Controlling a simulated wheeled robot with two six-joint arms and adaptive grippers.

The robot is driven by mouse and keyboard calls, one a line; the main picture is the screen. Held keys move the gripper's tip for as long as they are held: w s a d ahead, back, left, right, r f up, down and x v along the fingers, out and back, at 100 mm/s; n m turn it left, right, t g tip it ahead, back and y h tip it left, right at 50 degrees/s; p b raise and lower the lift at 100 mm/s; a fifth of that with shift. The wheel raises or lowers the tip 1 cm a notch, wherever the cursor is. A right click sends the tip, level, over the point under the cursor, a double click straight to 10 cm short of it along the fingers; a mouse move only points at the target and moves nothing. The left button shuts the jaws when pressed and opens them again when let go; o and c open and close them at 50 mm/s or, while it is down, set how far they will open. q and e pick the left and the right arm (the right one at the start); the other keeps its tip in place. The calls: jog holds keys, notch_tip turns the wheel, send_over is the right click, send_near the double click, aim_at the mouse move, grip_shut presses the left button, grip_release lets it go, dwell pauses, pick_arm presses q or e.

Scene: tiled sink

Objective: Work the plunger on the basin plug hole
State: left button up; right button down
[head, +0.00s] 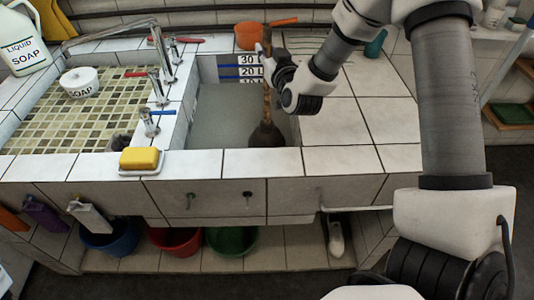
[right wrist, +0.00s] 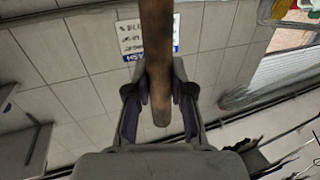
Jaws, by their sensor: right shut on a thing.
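The plunger (head: 266,134) stands roughly upright in the right part of the grey sink basin (head: 222,115), its dark cup low in the basin. My right gripper (head: 267,65) is shut on its wooden handle near the top. The right wrist view shows the handle (right wrist: 156,45) between the two fingers of the gripper (right wrist: 160,92). The plug hole is not visible; I cannot tell whether the cup covers it. My left gripper is not in view.
Level marks (head: 251,66) line the basin's back wall. An orange pot (head: 249,37) stands behind it. Taps (head: 159,86) stand on the left, and a yellow soap bar (head: 140,157) lies at the front. The white tiles (head: 345,120) right of the basin are clear.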

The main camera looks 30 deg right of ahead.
notch_tip(320, 180, up, 22)
jog(key=p, duration=1.5)
jog(key=shift+r+p, duration=0.25)
jog(key=shift+p, duration=0.15)
jog(key=shift+f, duration=0.1)
